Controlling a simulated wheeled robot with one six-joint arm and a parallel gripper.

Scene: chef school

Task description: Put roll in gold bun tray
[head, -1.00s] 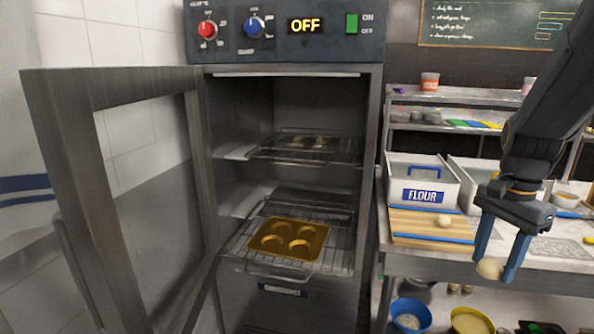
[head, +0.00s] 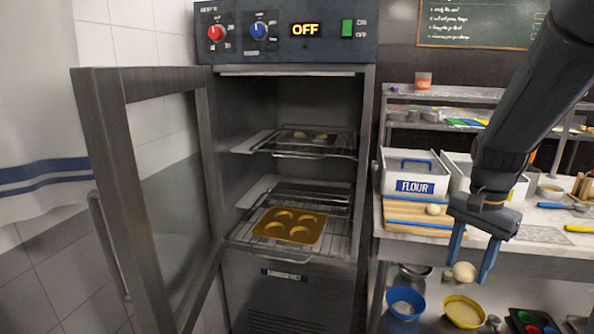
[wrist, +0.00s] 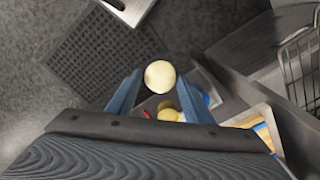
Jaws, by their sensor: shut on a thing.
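My gripper (head: 472,262) is shut on a pale, round roll (head: 464,272) between its blue fingertips. It holds the roll in the air in front of the counter, to the right of the oven. The roll also shows between the fingers in the wrist view (wrist: 159,77). The gold bun tray (head: 262,222) lies on the lower wire rack inside the open oven, left of my gripper and well apart from it. Its several round cups look empty.
The oven door (head: 100,150) stands open to the left. An upper rack (head: 300,152) holds a dark tray with pale pieces. Another pale roll (head: 433,209) sits on a wooden board (head: 400,212) by the flour bin (head: 412,172). Bowls stand below the counter.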

